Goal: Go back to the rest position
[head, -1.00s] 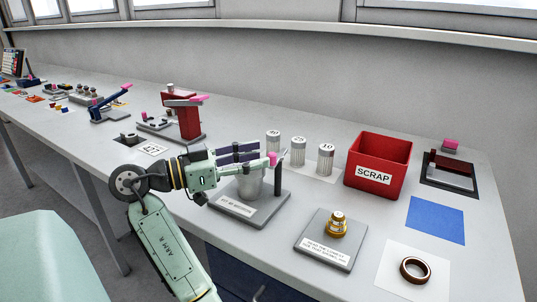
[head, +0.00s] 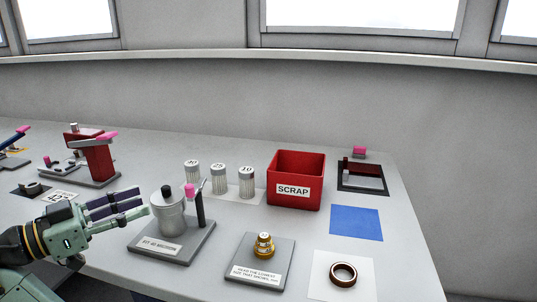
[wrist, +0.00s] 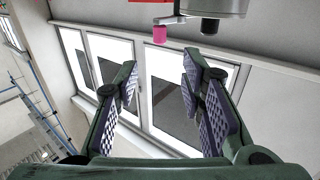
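My gripper (head: 145,209) is at the left of the head view, its fingers pointing right toward the grey cup (head: 170,218) of a small fixture. The fingertips overlap the cup's left edge in the picture; I cannot tell whether they touch it. In the wrist view my gripper (wrist: 165,85) has its two padded fingers wide apart with nothing between them. The rest of my arm is mostly outside the head view.
The cup fixture has a pink-topped lever (head: 189,190). Right of it are a plate with a brass fitting (head: 264,246), a brown ring (head: 343,273), a blue square (head: 356,222), a red SCRAP bin (head: 297,205) and several numbered cylinders (head: 219,179). A red press (head: 98,160) stands left.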

